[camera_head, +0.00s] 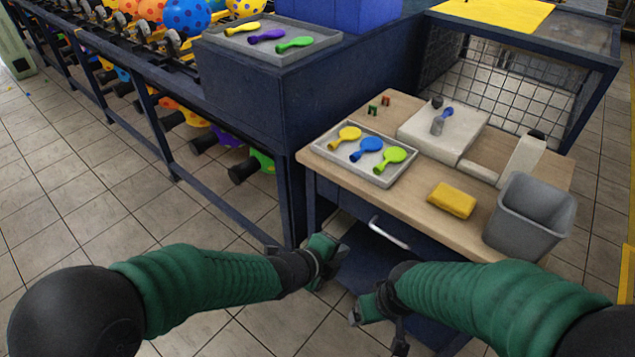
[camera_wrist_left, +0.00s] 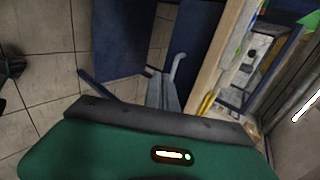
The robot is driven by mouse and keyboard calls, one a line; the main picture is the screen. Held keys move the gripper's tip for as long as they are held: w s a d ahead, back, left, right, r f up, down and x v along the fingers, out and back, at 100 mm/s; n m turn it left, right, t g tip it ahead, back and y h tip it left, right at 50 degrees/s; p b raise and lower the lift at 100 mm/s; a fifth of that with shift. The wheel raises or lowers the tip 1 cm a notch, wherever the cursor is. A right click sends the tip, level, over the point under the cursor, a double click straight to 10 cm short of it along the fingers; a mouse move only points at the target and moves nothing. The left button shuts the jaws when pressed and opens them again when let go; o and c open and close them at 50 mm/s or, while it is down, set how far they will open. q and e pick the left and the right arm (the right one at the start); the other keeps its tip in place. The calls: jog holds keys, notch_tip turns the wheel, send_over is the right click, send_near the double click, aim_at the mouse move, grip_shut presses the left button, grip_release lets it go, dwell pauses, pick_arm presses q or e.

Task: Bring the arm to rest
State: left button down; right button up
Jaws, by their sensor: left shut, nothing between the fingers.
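My left gripper (camera_head: 335,264) is in front of the wooden-topped work table (camera_head: 480,222), below the level of its top. It is shut and empty. My left arm comes in low from the left in its green sleeve. My right gripper (camera_head: 376,318) is a little lower and to the right, also in front of the table. The two grippers are apart. The left wrist view shows mostly green arm housing, floor and the front of the table.
The table has a drawer handle (camera_head: 389,233), a grey tray (camera_head: 324,147) of flat balloons, a yellow sponge (camera_head: 452,200), a grey bin (camera_head: 530,216) and a white bottle (camera_head: 522,160). A blue balloon machine (camera_head: 255,95) stands at the back left. The tiled floor at left is clear.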

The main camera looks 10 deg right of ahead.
pick_arm(q)
jog(key=a+f+n+y, duration=0.3)
jog(key=a+n+y, duration=0.3)
jog(key=a+n, duration=0.95)
jog(key=s+a+f+n+g+y, duration=0.1)
jog(key=s+a+n+g, duration=0.1)
jog(key=s+a+n, duration=0.55)
jog(key=s+a+n+g+y, duration=0.1)
jog(key=s+a+n, duration=0.3)
jog(key=a, duration=0.7)
notch_tip(320, 180, up, 14)
jog(key=s+n+p, duration=0.1)
jog(key=s+p, duration=0.1)
jog(key=p, duration=1.3)
jog(key=shift+s+a+r+g, duration=0.25)
jog(key=shift+s+a+g, duration=0.15)
jog(key=shift+a, duration=0.05)
pick_arm(e)
jog(key=w+v, duration=0.3)
jog(key=v, duration=1.1)
jog(key=shift+r, duration=0.65)
jog(key=shift+w+a, duration=0.1)
jog(key=shift+c, duration=0.2)
